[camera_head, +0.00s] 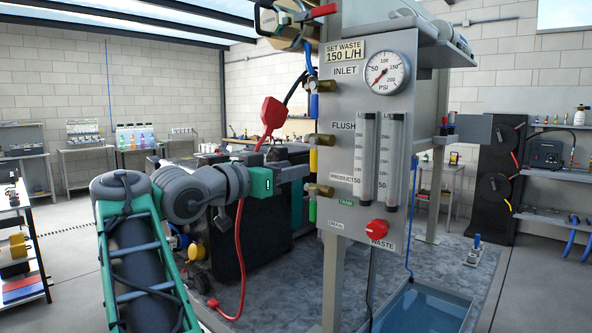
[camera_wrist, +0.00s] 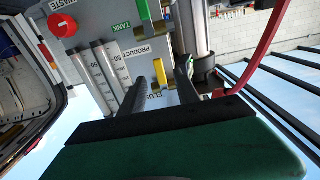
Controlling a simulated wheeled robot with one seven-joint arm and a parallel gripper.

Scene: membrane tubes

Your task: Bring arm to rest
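My gripper (camera_head: 300,172) is at the left edge of a grey control panel (camera_head: 345,225), beside the yellow valve handle (camera_head: 313,160). In the wrist view my gripper (camera_wrist: 171,65) has its two dark fingers apart. The yellow handle (camera_wrist: 157,75) appears in the gap between them; I cannot tell whether they touch it. A blue handle (camera_head: 314,105) hangs at the inlet valve above. A green handle (camera_head: 312,210) hangs below, and it also shows in the wrist view (camera_wrist: 144,11). Nothing is visibly held.
The panel carries a pressure gauge (camera_head: 385,73), two clear flow tubes (camera_head: 367,160) and a red waste knob (camera_head: 377,229). A red cable (camera_head: 239,250) hangs beside my wrist. A blue water tank (camera_head: 420,310) lies below right. Open floor shows at the left.

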